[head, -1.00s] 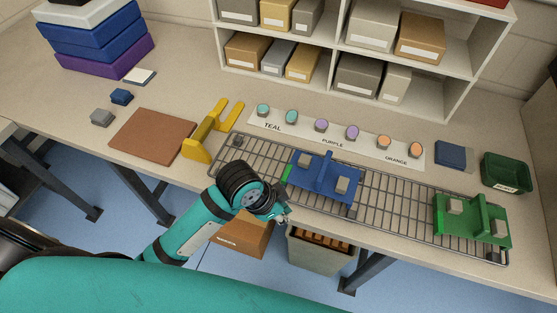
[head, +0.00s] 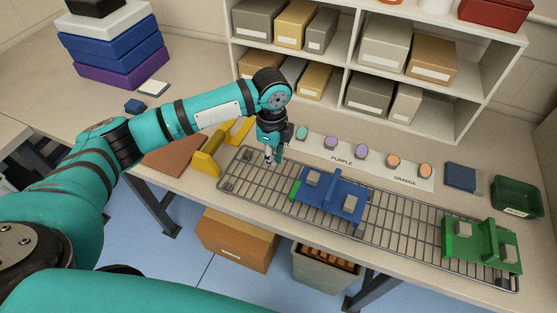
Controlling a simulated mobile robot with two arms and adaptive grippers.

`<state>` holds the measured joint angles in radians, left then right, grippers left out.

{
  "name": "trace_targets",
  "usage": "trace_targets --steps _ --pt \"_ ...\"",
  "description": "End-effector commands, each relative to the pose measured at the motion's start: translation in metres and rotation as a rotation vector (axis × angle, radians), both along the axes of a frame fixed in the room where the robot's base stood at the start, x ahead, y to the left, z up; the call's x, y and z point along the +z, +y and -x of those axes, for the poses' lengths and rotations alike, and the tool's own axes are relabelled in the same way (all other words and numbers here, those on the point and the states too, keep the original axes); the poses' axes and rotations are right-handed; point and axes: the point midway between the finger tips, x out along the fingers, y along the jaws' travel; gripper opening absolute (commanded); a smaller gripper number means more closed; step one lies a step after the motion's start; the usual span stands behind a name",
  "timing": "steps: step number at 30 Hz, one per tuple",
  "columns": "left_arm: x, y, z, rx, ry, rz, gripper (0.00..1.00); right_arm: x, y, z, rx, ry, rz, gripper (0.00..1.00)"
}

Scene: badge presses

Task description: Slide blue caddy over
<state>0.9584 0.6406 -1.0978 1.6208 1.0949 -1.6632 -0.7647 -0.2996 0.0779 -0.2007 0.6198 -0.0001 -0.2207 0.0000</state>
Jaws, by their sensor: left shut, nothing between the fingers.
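The blue caddy (head: 343,204) sits on the wire rack (head: 394,222), left of its middle, with grey blocks on it and a green strip at its left end. My left gripper (head: 272,157) is shut and empty, pointing down above the rack's left part. It is to the left of the blue caddy and apart from it. My right gripper is not in the head view.
A green caddy (head: 461,247) stands at the rack's right end. A yellow bracket (head: 207,162) stands left of the rack. Behind the rack lies a labelled strip (head: 375,168) with coloured badges. A green bin (head: 517,197) is at the far right.

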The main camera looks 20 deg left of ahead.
Motion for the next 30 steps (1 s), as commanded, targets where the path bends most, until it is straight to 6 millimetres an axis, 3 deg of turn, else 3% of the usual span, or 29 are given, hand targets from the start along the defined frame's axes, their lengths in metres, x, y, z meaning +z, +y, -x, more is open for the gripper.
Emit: trace_targets --steps 11,18,30 --pt "-0.080 0.000 0.001 0.002 0.002 -0.001 0.00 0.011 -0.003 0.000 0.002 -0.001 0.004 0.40" --pt "-0.077 -0.034 0.002 -0.001 -0.001 0.002 0.00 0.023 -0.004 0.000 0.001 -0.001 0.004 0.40" --pt "-0.079 -0.040 0.002 0.001 -0.002 0.000 0.00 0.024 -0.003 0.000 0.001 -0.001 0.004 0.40"
